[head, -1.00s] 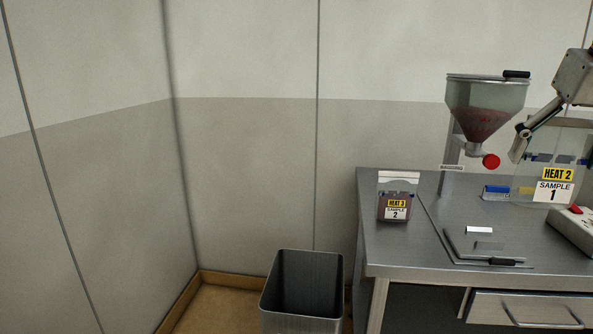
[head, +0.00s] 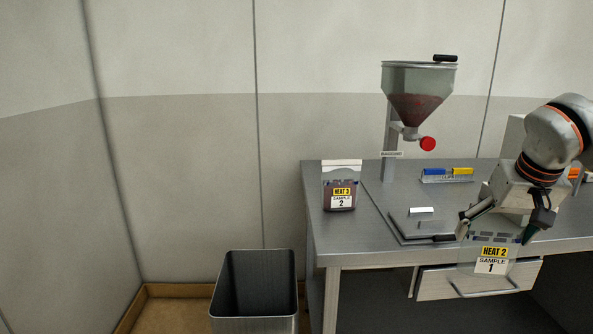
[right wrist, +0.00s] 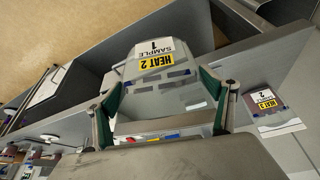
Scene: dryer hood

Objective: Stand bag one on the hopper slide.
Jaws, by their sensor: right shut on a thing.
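Bag one, a clear bag labelled HEAT 2 SAMPLE 1 (head: 491,262), hangs from my right gripper (head: 497,234) in front of the bench's front edge in the head view. The gripper is shut on its upper part. In the right wrist view, bag one (right wrist: 150,72) spans between the green-padded fingers of the gripper (right wrist: 160,95). The hopper (head: 418,90), with dark red contents and a red knob, stands at the back of the bench. A flat metal plate with a black handle (head: 410,222), seemingly the slide, lies below it, left of the gripper. My left gripper is not in view.
A second bag, HEAT 3 SAMPLE 2 (head: 341,188), stands on the bench's left end (head: 325,235). A rack with blue and yellow pieces (head: 446,175) is behind the gripper. A drawer (head: 440,284) is below the bench top. An open grey bin (head: 254,285) stands at left.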

